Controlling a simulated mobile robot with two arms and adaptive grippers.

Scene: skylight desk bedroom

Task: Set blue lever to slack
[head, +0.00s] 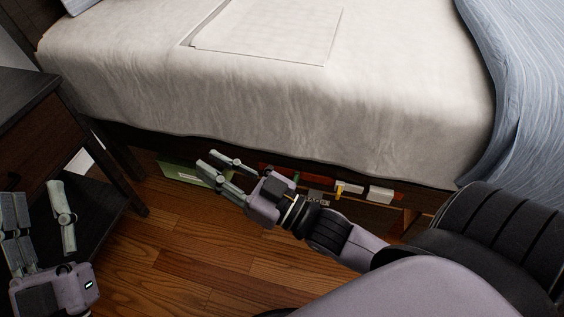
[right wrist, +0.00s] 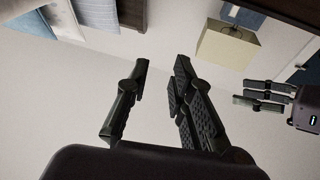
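No blue lever can be made out in either view. My right gripper (head: 208,161) is in front of the bed's lower side in the head view, its fingers apart with nothing between them. In the right wrist view its two fingers (right wrist: 160,72) are also spread and empty. My left gripper (head: 35,192) is at the lower left of the head view beside the dark nightstand, with its fingers apart and empty. It also shows at the right edge of the right wrist view (right wrist: 250,94).
A bed (head: 270,100) with a pale cover fills the back. Under it are a green box (head: 180,172), a small yellow piece (head: 339,187) and a white block (head: 381,194). A dark nightstand (head: 30,115) stands at left. A lamp (right wrist: 228,45) shows in the wrist view. Wooden floor (head: 190,265) is clear.

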